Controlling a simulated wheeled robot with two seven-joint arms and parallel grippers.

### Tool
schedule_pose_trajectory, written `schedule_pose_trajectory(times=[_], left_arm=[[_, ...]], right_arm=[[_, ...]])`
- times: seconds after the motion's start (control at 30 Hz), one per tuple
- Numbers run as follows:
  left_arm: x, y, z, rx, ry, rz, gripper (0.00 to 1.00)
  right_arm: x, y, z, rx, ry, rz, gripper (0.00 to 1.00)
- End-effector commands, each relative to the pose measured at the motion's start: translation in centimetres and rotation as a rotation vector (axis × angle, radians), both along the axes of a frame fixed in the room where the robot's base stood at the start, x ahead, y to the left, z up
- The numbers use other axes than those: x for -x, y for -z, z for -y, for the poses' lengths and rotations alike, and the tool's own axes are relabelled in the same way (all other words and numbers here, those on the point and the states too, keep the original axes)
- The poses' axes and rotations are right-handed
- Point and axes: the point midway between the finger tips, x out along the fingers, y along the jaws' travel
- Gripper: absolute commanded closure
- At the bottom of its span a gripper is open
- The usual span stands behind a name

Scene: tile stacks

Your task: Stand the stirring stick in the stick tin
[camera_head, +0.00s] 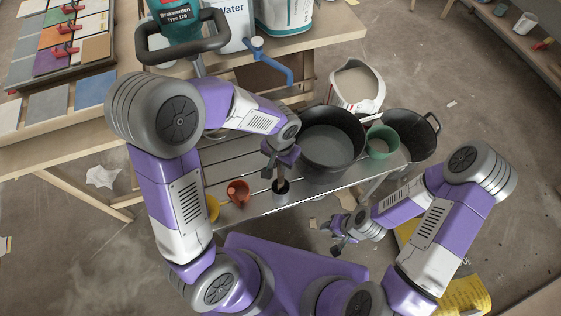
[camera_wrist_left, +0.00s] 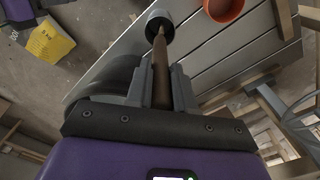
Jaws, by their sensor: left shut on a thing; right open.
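The stirring stick (camera_wrist_left: 160,70) is brown and thin. My left gripper (camera_head: 280,160) is shut on it, and the jaws also show around it in the left wrist view (camera_wrist_left: 160,88). I cannot tell how deep the tip reaches. My right gripper (camera_head: 341,232) is open and empty, low and to the right of the bench.
An orange cup (camera_head: 238,191) and a yellow cup (camera_head: 212,207) stand left of the tin. A large black bucket (camera_head: 333,140) stands just behind and right of it, with a green pot (camera_head: 382,141) further right. The slatted bench (camera_head: 235,160) has some bare room behind the cups.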

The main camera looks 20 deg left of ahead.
Motion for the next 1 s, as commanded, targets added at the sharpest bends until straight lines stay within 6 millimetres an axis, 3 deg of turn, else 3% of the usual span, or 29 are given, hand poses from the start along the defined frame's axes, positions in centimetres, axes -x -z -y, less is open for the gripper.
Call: schedule_pose_trajectory(times=[0.13, 0.17, 0.37, 0.67, 1.0], left_arm=[[0.0, 0.0, 0.0, 0.000, 0.000, 0.000, 1.00], [0.0, 0.0, 0.0, 0.000, 0.000, 0.000, 0.76], [0.0, 0.0, 0.0, 0.000, 0.000, 0.000, 0.48], [0.0, -0.3, 0.0, 0.000, 0.000, 0.000, 0.48], [0.0, -5.7, 0.0, 0.001, 0.001, 0.003, 0.48]], right_arm=[[0.0, -0.1, 0.0, 0.000, 0.000, 0.000, 0.57], [0.0, -0.1, 0.0, 0.000, 0.000, 0.000, 0.57], [0.0, -0.1, 0.0, 0.000, 0.000, 0.000, 0.57], [0.0, -0.2, 0.0, 0.000, 0.000, 0.000, 0.57], [0.0, -2.6, 0.0, 0.000, 0.000, 0.000, 0.57]])
